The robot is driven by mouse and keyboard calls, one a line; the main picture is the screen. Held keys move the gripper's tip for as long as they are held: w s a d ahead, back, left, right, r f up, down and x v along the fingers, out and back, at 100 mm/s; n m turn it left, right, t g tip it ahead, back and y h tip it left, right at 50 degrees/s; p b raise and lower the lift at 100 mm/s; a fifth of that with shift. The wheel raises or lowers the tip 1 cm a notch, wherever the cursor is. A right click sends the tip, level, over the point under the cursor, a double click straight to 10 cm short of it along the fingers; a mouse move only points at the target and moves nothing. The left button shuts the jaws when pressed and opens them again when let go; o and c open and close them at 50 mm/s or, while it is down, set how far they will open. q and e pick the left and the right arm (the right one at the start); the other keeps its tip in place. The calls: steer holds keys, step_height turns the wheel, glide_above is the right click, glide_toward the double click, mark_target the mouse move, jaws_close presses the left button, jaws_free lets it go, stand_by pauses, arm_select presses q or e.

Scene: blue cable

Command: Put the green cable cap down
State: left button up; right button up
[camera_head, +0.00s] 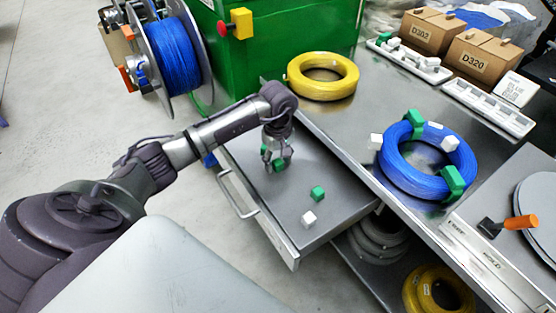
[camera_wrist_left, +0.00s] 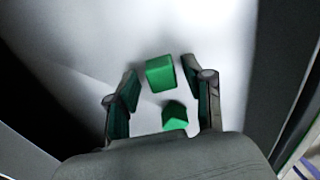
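My left gripper (camera_head: 275,150) points down over the open grey drawer (camera_head: 340,196). A green cable cap (camera_head: 279,165) is at its fingertips, low at the drawer floor. In the left wrist view, the fingers (camera_wrist_left: 160,78) stand apart, with gaps between them and a green cap (camera_wrist_left: 160,72). A second green block (camera_wrist_left: 175,115) shows there, closer to the palm in the picture. In the head view another green cap (camera_head: 318,193) lies on the drawer floor, right of the gripper. I cannot tell whether the cap at the fingertips touches the floor. My right gripper is not in view.
A white cap (camera_head: 309,219) lies near the drawer's front corner. A blue cable coil (camera_head: 432,181) with green and white caps lies on the metal table (camera_head: 375,107), near a yellow coil (camera_head: 323,78). Boxes (camera_head: 480,55) and white trays (camera_head: 488,105) stand at the back right.

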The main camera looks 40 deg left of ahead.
mark_target(278, 161)
arm_select(q)
steer(key=shift+r, duration=0.2)
steer(key=shift+r+p, duration=0.6)
steer(key=shift+p, duration=0.1)
step_height(278, 161, up, 12)
steer(key=p, duration=0.1)
steer(key=shift+f, duration=0.2)
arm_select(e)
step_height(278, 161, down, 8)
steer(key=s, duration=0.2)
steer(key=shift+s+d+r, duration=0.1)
